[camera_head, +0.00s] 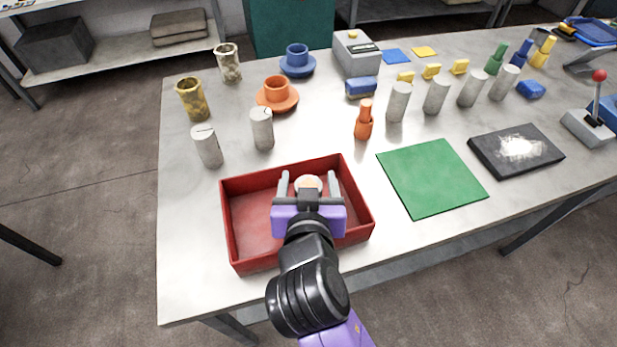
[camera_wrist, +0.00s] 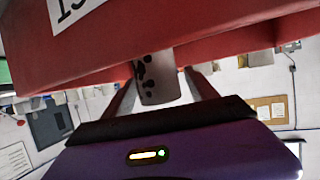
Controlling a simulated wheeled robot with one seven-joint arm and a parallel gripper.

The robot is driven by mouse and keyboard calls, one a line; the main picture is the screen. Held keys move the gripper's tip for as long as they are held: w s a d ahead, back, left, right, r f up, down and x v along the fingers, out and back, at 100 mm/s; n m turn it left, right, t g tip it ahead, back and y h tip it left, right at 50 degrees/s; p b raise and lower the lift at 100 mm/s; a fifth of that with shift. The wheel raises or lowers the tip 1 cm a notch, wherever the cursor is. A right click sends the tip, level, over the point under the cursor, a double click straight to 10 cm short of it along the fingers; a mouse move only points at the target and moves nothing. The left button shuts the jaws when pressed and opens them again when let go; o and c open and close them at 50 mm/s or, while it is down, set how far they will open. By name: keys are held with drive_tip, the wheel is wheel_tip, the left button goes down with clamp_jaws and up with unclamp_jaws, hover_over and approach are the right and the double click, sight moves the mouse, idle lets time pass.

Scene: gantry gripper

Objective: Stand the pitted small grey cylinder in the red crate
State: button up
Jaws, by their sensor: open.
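The small grey cylinder (camera_head: 308,183) is between the fingers of my open gripper (camera_head: 309,178), over or inside the red crate (camera_head: 245,256). In the head view mostly its pale round top shows. In the wrist view the cylinder (camera_wrist: 158,84) shows dark pits on its side and lies between the two fingers, with a gap visible beside it. The red crate wall (camera_wrist: 225,35) hides one end of it there. It looks upright, but its contact with the crate floor is hidden.
Two grey cylinders (camera_head: 207,146) (camera_head: 262,128) stand behind the crate. An orange bottle (camera_head: 364,124) and a green mat (camera_head: 432,178) are to the right. Several more grey cylinders (camera_head: 398,101) stand farther back. The crate's left part is empty.

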drive_tip(key=v, duration=1.1)
drive_tip(key=shift+b, duration=0.3)
drive_tip(key=a+r+n+t+y, duration=0.2)
drive_tip(key=a+r+n+y, duration=0.2)
drive_tip(key=a+y, duration=0.1)
drive_tip(key=s+d+f+m+h, duration=0.2)
drive_tip(key=s+d+f, duration=0.3)
drive_tip(key=s+d, duration=0.6)
drive_tip(key=s+d+f+m+h, duration=0.1)
drive_tip(key=s+d+f, duration=0.5)
drive_tip(key=s+d, duration=0.6)
drive_tip(key=shift+s+d+f+m+g+h, duration=0.2)
drive_tip(key=shift+d+f+m+g+h, duration=0.15)
drive_tip(key=shift+d+h, duration=0.5)
